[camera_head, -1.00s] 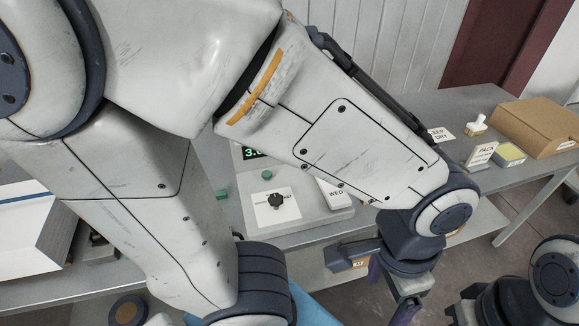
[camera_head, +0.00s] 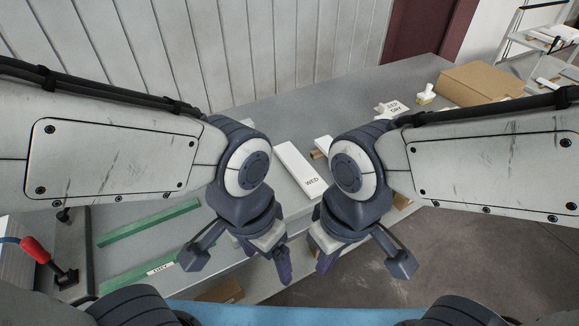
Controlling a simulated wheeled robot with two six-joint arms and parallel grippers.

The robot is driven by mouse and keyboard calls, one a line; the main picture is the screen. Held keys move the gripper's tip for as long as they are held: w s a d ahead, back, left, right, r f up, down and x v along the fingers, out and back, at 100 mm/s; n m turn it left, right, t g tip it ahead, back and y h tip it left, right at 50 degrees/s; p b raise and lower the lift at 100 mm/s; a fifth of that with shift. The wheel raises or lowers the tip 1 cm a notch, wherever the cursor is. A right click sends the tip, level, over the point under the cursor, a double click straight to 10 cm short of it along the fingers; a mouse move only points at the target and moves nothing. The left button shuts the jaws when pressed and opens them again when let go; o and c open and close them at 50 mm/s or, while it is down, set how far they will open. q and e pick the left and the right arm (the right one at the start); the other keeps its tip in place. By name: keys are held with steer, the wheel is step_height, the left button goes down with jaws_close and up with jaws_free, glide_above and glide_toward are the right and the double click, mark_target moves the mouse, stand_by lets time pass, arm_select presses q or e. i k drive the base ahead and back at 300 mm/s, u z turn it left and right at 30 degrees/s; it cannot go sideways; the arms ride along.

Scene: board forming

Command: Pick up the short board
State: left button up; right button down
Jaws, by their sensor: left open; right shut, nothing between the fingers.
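I cannot tell for sure which piece is the short board. A white board labelled WED (camera_head: 298,168) lies on the grey table (camera_head: 262,115) between my two wrists. A smaller white block (camera_head: 323,143) lies just beyond it, partly hidden by my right wrist. My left gripper (camera_head: 280,264) is open and empty, in front of the WED board and apart from it. My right gripper (camera_head: 325,262) is shut and empty, just to the right of the left one. The fingers of both are small and partly hidden in this view.
Two green strips, one farther (camera_head: 148,222) and one nearer (camera_head: 150,266), lie at the left beside a red-handled clamp (camera_head: 36,250). A cardboard box (camera_head: 490,82), a KEEP DRY card (camera_head: 391,108) and a stamp (camera_head: 425,94) stand at the back right. Open floor shows at right.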

mark_target(311, 182)
steer(key=u, duration=0.05)
steer(key=k, duration=0.5)
steer(key=z, duration=0.85)
steer(key=i, duration=0.95)
steer(key=u, duration=0.6)
steer(key=i, duration=0.55)
steer(key=u, duration=0.65)
